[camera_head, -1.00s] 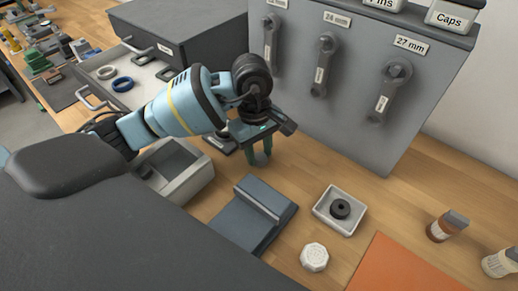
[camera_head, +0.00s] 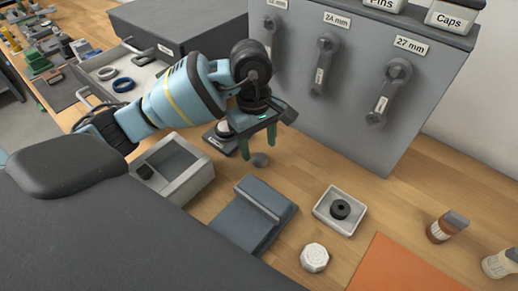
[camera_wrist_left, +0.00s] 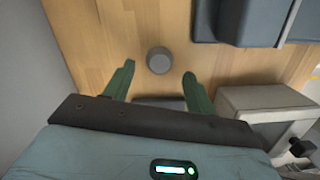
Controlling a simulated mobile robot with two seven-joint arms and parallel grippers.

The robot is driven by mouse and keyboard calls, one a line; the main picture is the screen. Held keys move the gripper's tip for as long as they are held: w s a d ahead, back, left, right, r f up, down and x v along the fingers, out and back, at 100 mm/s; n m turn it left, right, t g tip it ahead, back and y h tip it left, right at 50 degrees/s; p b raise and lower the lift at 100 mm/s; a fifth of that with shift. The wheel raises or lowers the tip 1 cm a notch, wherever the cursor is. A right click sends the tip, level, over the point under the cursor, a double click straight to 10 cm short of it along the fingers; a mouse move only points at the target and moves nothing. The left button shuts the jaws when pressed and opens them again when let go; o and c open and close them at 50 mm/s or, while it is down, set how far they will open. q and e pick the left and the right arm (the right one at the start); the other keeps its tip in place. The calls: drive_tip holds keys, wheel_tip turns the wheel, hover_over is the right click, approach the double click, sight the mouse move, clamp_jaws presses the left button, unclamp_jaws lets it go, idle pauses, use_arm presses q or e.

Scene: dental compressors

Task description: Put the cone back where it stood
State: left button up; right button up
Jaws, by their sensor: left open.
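A small grey piece (camera_head: 260,160), which looks like the cone, stands on the wooden bench just below my left gripper. Its round grey top (camera_wrist_left: 159,61) shows in the left wrist view, between and slightly beyond the fingertips. My left gripper (camera_head: 258,150) points down with its two green fingers apart and empty. The fingers also show apart in the left wrist view (camera_wrist_left: 159,70), with a clear gap on each side of the grey piece. My right gripper is not in view.
A dark labelled pad (camera_head: 217,143) with a round light piece (camera_head: 226,128) lies behind the gripper. A grey open box (camera_head: 190,183), a dark blue-grey block (camera_head: 240,220) and a white tray (camera_head: 324,222) with a black ring stand nearer. The grey wrench panel (camera_head: 355,120) rises behind.

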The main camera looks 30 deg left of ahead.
sight(256, 154)
use_arm(q)
wheel_tip(256, 154, up, 9)
drive_tip(key=a, duration=0.1)
drive_tip(key=shift+w, duration=0.2)
drive_tip(key=shift+r, duration=0.1)
